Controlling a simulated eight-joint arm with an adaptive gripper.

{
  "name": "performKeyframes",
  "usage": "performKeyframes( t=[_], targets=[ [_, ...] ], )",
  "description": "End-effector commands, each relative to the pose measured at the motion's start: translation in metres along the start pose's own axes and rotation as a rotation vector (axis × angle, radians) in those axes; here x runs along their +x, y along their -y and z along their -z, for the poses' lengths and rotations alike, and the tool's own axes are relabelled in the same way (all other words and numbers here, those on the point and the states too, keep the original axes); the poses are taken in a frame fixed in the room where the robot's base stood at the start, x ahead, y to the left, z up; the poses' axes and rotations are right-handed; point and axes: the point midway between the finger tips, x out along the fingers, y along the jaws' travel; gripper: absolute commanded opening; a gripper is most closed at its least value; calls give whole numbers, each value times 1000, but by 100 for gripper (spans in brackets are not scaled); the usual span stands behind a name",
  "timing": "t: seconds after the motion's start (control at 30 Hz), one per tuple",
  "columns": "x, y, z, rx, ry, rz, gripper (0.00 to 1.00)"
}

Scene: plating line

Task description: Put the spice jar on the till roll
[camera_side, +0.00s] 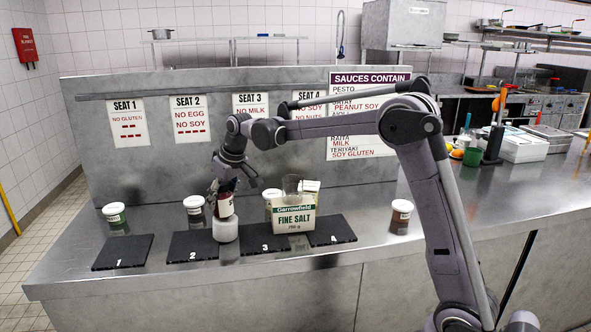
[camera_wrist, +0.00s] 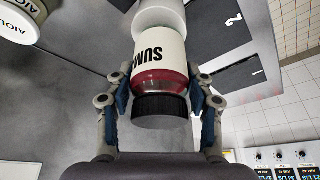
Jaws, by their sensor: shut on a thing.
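The spice jar, with dark red contents, a black lid and a white label reading "SUM", is in my gripper. It shows in the side view (camera_side: 225,207) and in the wrist view (camera_wrist: 160,60). My gripper (camera_wrist: 160,95) is shut on it near the lid, one finger on each side. In the side view my gripper (camera_side: 228,187) is above the till roll (camera_side: 225,230), a white cylinder standing between mats 2 and 3. The jar's base is right at the roll's top; I cannot tell whether they touch. The roll also shows beyond the jar in the wrist view (camera_wrist: 158,16).
A salt box (camera_side: 295,216) with a clear glass (camera_side: 291,187) on or behind it stands just right of the roll. Lidded tubs stand behind the mats (camera_side: 115,218) (camera_side: 194,212). Another tub (camera_side: 401,216) stands at right. Black slate mats (camera_side: 122,252) line the counter's front.

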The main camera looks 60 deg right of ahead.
Motion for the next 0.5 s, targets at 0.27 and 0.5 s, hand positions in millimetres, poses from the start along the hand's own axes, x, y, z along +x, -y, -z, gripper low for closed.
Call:
performKeyframes(
  t=[0.27, 0.5],
  targets=[
    [7, 0, -3, 0, 0, 0, 13],
    [7, 0, -3, 0, 0, 0, 76]
  ],
)
